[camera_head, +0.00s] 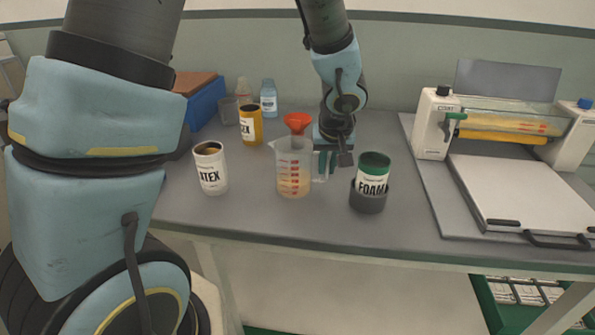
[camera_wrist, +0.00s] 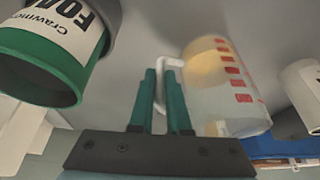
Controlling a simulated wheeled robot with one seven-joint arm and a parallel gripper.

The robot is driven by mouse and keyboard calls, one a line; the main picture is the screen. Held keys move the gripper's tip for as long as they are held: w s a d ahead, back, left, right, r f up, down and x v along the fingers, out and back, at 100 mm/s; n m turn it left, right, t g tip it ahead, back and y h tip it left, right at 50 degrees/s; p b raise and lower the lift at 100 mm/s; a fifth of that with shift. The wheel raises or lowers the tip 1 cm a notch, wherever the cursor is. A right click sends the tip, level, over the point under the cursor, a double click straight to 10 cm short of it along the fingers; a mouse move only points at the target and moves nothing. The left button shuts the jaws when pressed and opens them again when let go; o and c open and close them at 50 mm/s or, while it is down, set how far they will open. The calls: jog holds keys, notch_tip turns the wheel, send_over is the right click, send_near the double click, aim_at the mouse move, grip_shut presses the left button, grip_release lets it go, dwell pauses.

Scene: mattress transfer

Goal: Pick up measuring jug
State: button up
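The measuring jug (camera_head: 291,172) is clear, with red marks and a pale orange content low down. It appears to stand upright on the grey table, handle toward the right. In the wrist view the jug (camera_wrist: 225,85) is right of the fingers, its white handle (camera_wrist: 161,64) passing between them. My gripper (camera_head: 331,163) reaches down from behind, right of the jug. Its green fingers (camera_wrist: 161,78) are close together with the handle between them and look shut on it. The exact finger contact is partly hidden.
A green foam can (camera_head: 373,173) in a dark holder (camera_head: 368,203) stands close right of my gripper. A white latex can (camera_head: 211,170) is left of the jug; a yellow can (camera_head: 251,127), a red funnel (camera_head: 297,122) and bottles are behind. A white machine (camera_head: 520,190) fills the right.

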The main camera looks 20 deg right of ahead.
grip_shut()
jog(key=shift+r, duration=0.2)
dwell(1.2)
